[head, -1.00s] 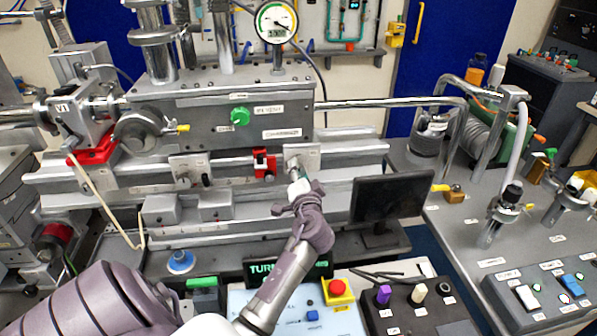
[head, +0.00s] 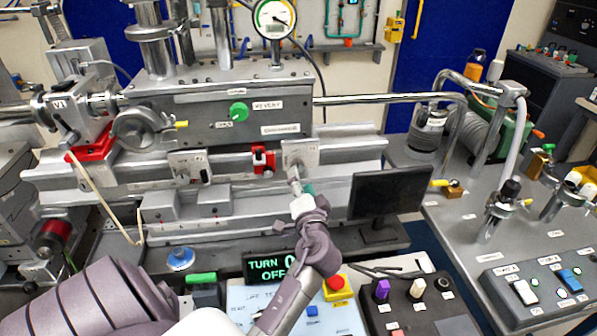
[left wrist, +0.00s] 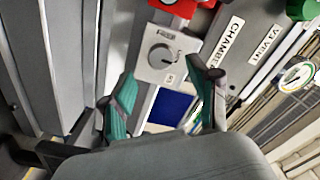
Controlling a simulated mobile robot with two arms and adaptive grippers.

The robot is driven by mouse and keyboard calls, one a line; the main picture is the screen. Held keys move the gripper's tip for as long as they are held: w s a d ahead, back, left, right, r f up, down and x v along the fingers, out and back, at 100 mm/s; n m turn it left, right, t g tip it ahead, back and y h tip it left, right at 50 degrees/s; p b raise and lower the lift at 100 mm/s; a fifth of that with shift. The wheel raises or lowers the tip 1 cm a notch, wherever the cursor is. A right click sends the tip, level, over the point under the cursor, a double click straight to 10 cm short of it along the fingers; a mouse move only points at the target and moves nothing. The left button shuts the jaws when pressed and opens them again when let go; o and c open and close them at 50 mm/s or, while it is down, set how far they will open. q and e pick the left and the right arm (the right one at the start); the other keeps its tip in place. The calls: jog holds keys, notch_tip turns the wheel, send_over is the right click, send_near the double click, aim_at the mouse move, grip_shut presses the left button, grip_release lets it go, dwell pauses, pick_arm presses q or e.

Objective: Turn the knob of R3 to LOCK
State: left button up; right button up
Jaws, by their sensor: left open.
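A grey round knob (left wrist: 162,56) with a dark pointer mark sits on a pale square plate (left wrist: 178,72) in the left wrist view. My left gripper (head: 301,190) is just below and in front of that plate. In the left wrist view its teal-padded fingers (left wrist: 162,76) are open and empty, with the knob ahead between their tips, apart from them.
A red block (head: 263,158) lies left of the plate. Another plate (head: 189,166) with a black-ended part is farther left. A black monitor (head: 391,195) stands close on the right.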

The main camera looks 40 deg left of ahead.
pick_arm(q)
jog(key=v, duration=0.5)
jog(key=shift+s+d, duration=0.1)
jog(key=shift+d, duration=0.05)
jog(key=shift+r, duration=0.1)
